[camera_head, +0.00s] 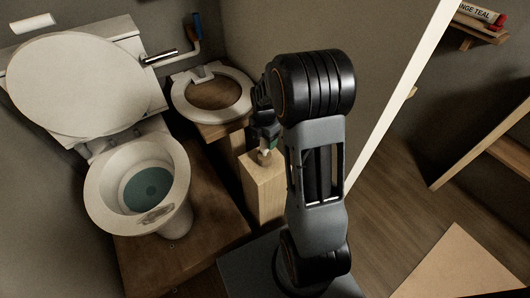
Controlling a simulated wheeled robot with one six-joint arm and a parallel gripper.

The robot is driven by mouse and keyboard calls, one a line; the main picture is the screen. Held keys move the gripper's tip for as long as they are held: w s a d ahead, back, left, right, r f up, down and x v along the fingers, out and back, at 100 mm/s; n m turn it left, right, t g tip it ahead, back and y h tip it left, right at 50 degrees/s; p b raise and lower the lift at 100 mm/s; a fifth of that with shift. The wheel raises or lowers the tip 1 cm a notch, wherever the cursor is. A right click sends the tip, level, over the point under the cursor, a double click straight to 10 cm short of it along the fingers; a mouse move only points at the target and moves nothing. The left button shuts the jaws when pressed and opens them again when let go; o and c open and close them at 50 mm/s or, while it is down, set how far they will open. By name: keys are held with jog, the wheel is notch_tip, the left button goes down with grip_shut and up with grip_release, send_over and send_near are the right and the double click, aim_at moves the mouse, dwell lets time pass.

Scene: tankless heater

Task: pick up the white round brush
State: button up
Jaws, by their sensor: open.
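A small pale object, seemingly the white round brush (263,158), stands on top of a light wooden block (264,187). My gripper (265,145) points down just above the block, right at the pale object. The jaws are open, but they are small and dark here, so I cannot tell whether they are around the object or only above it. My arm hides the area to the right of the block, and the gripper covers the upper part of the object.
A white toilet (136,180) with a raised lid stands at the left on a wooden platform (188,255). A white toilet seat (178,91) lies on a wooden stand behind the block. A white upright panel edge (398,95) rises to the right of my arm.

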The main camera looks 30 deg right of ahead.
jog(key=shift+c, duration=0.2)
jog(key=c, duration=1)
jog(key=shift+r, duration=0.2)
